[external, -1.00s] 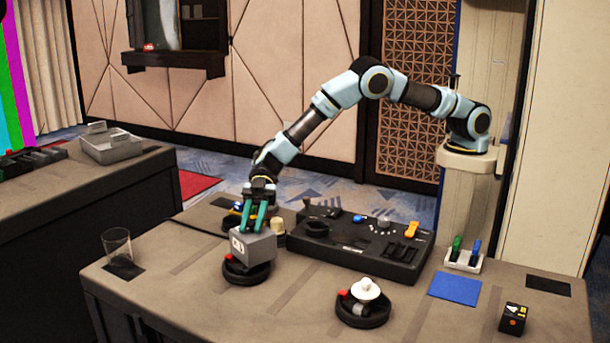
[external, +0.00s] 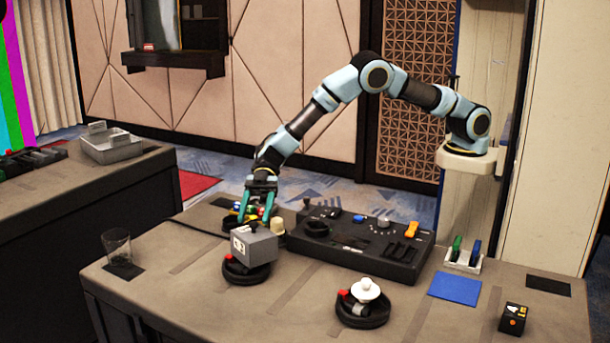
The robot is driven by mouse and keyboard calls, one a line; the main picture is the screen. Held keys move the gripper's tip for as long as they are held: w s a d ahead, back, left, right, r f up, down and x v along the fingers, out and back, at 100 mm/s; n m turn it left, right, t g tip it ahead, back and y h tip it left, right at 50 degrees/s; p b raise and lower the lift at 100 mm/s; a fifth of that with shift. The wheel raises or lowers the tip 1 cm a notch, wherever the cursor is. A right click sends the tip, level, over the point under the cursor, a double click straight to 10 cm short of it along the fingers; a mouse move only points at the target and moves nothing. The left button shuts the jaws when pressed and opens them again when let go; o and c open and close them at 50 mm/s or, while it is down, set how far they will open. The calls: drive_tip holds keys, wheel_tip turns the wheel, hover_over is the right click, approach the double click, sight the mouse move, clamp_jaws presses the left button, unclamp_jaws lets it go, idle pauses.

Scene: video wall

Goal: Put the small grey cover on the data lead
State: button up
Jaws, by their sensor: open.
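My gripper (external: 256,211), with green fingers, is open and empty, pointing down behind a grey box with a pale front label (external: 255,245). The box sits in a black round holder (external: 243,271). Small coloured pieces (external: 231,219) lie behind the box, partly hidden by my fingers. A dark lead (external: 194,229) runs along the table towards them. I cannot tell whether it is the data lead, and I cannot pick out the small grey cover for certain.
A black control console (external: 340,245) stands right of my gripper, with a beige knob-like piece (external: 277,227) beside it. A second round holder (external: 375,318) bears a white-topped piece (external: 366,289). A glass (external: 117,246) stands at left.

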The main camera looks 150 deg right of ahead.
drive_tip(key=v, duration=0.9)
drive_tip(key=w+a+r+m+h, duration=0.3)
drive_tip(key=w+a+r+h, duration=0.2)
drive_tip(key=a, duration=0.1)
drive_tip(key=s+a+m+g+h, duration=0.2)
drive_tip(key=a+h, duration=0.1)
drive_tip(key=a, duration=0.4)
drive_tip(key=s+a+f+g, duration=0.2)
drive_tip(key=s+a+g, duration=0.1)
drive_tip(key=s+a, duration=0.5)
drive_tip(key=s+a+f+g+y, duration=0.1)
drive_tip(key=s+a+g, duration=0.2)
drive_tip(key=s+a, duration=0.6)
drive_tip(key=s+a+f+g+y, duration=0.1)
drive_tip(key=s+a+f+g, duration=0.1)
drive_tip(key=s+a, duration=0.6)
drive_tip(key=s+g+b, duration=0.1)
drive_tip(key=s, duration=0.3)
drive_tip(key=shift+s+a+f+m+g, duration=0.15)
drive_tip(key=shift+s+f+m+g, duration=0.1)
drive_tip(key=shift+f+m+g, duration=0.15)
drive_tip(key=shift+r, duration=0.1)
